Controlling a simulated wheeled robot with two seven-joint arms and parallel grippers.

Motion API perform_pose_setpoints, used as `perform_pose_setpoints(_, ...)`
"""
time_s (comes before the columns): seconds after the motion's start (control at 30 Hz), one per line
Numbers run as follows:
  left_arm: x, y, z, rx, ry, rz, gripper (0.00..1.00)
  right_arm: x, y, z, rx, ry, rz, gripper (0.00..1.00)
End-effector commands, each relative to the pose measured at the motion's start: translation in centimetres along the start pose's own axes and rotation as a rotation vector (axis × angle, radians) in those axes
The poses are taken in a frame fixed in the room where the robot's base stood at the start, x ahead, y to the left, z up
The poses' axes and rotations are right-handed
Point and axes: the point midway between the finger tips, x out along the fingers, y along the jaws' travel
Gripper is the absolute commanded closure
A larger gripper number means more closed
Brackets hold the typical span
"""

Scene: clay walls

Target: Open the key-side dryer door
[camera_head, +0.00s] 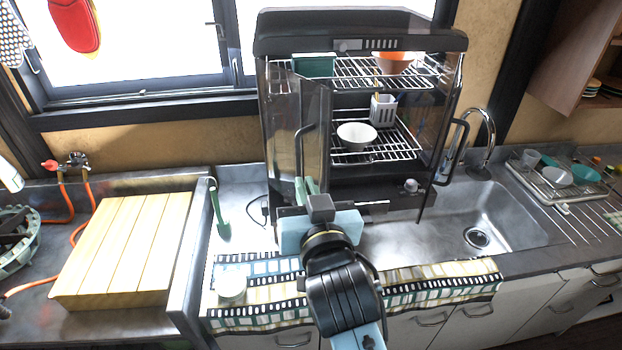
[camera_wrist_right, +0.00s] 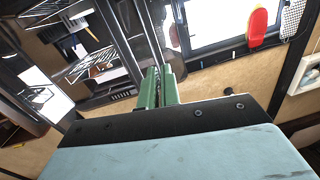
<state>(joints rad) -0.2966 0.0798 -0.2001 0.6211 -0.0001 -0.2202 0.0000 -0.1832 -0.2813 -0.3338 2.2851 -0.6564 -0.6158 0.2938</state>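The dark dish dryer (camera_head: 360,45) stands at the back of the counter, with wire racks inside. Its left door (camera_head: 285,130) is glazed and stands swung partly outward, with a dark bar handle (camera_head: 299,150). Its right door (camera_head: 445,140) also stands outward, nearly edge-on, with its own handle (camera_head: 462,150). My right gripper (camera_head: 306,187) is at the lower end of the left door's handle. In the right wrist view its green fingers (camera_wrist_right: 157,88) are close together around the thin bar, though the contact is partly hidden. My left gripper is not in view.
A white bowl (camera_head: 356,135), an orange bowl (camera_head: 394,62) and a white cutlery holder (camera_head: 383,108) sit on the racks. A green utensil (camera_head: 219,214) and white cup (camera_head: 231,286) are left of my arm. A wooden board (camera_head: 130,250) lies further left. The sink (camera_head: 500,222) is right.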

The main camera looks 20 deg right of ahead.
Motion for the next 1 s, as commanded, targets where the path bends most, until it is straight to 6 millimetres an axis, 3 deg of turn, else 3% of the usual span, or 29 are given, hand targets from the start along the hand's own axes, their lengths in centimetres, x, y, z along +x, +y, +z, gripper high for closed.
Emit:
perform_pose_setpoints(0.2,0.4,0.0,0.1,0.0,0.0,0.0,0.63,0.4,2.4,3.4,0.312,-0.084,-0.132,1.0)
perform_pose_setpoints(0.4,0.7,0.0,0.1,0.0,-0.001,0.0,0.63,0.2,5.0,4.8,0.665,-0.193,-0.257,1.0)
perform_pose_setpoints(0.7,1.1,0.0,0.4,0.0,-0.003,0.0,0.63,-0.9,8.4,3.1,1.171,-0.39,-0.42,1.0)
perform_pose_setpoints(1.0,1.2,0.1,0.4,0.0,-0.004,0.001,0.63,-1.9,9.7,0.7,1.427,-0.519,-0.5,1.0)
